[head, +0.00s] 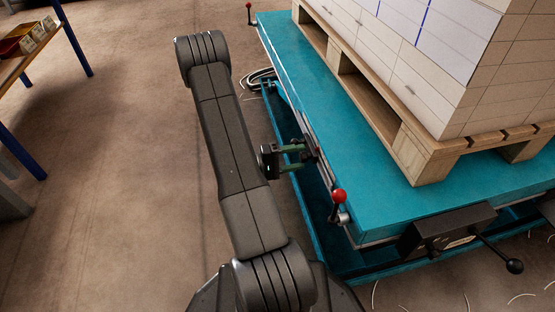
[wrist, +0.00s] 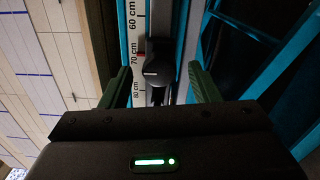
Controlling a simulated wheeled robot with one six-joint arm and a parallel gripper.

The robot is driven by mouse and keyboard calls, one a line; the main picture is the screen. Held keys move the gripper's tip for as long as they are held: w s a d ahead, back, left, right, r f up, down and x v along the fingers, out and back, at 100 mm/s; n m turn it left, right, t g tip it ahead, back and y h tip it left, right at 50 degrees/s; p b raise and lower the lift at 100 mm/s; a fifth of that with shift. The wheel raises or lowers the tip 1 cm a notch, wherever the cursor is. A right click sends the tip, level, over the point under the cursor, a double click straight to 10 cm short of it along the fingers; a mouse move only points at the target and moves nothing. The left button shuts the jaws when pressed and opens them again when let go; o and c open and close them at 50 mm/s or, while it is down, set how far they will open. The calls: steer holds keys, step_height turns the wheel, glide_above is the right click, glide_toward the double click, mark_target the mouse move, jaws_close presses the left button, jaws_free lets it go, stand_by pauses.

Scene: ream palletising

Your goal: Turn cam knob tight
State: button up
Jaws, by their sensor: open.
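The cam knob (wrist: 157,68) is black with a white line across its face, seen in the wrist view on the scale's right edge near the 70 cm mark. My gripper (wrist: 161,71) is open, its two green fingers on either side of the knob with gaps to it. In the head view my gripper (head: 302,157) reaches the near left side of the teal lift table (head: 290,62); the knob is hard to make out there among dark parts.
The scale (wrist: 137,22) is white with black cm marks and a red mark by 70. Red-tipped levers stand at the table's front corner (head: 339,197) and far corner (head: 249,7). A wooden pallet (head: 427,155) bears stacked white reams (head: 400,60). Open floor lies left.

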steer(key=s+a+p, duration=0.2)
steer(key=a+p, duration=0.1)
steer(key=a, duration=1)
steer(key=shift+s, duration=0.25)
steer(key=w+d+b, duration=0.1)
steer(key=d, duration=0.3)
steer(key=d+b, duration=0.1)
steer(key=d, duration=0.4)
steer(key=w+d+b, duration=0.1)
steer(key=d, duration=0.3)
steer(key=shift+w+d, duration=0.25)
steer(key=shift+w, duration=0.1)
